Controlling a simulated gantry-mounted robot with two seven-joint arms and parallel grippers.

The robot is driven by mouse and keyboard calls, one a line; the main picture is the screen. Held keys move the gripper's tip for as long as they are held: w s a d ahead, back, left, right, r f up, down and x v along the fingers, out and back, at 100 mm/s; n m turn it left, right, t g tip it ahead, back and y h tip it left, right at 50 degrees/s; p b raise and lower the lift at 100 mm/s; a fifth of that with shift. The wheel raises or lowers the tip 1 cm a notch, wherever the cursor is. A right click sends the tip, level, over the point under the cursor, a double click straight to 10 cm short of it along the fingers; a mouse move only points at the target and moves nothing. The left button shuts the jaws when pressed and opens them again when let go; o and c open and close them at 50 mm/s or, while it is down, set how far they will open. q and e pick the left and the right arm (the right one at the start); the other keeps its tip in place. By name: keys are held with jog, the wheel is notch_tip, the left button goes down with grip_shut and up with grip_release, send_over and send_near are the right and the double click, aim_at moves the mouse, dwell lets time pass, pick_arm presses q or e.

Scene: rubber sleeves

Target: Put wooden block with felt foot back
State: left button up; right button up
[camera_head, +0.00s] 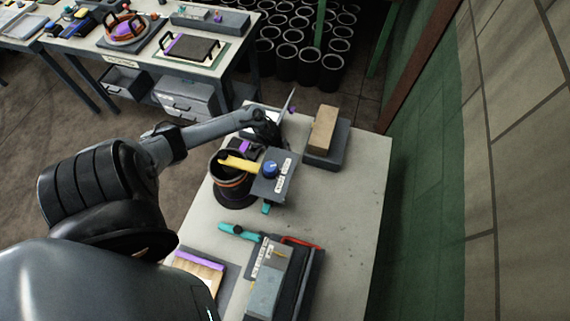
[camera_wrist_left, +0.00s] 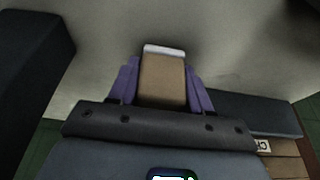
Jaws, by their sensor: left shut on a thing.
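In the left wrist view a brown wooden block (camera_wrist_left: 162,82) with a pale, felt-like strip along its far end sits between the purple fingers of my left gripper (camera_wrist_left: 163,92). The gripper is shut on it, with grey tabletop beyond. In the head view my left arm reaches over the table, its gripper (camera_head: 280,120) partly hidden by its own links. A light wooden block (camera_head: 323,128) shows on a dark grey base (camera_head: 323,158) just right of the gripper; I cannot tell whether this is the held block. My right gripper is out of view.
Left of the base stand a dark cup (camera_head: 234,190), a yellow bar (camera_head: 238,163) and a labelled grey panel (camera_head: 268,187) with a blue knob. A dark box (camera_head: 308,285) and a teal tool (camera_head: 238,232) lie nearer. The table's right part (camera_head: 345,215) is clear.

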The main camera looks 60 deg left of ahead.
pick_arm(q)
jog(key=shift+f, duration=0.55)
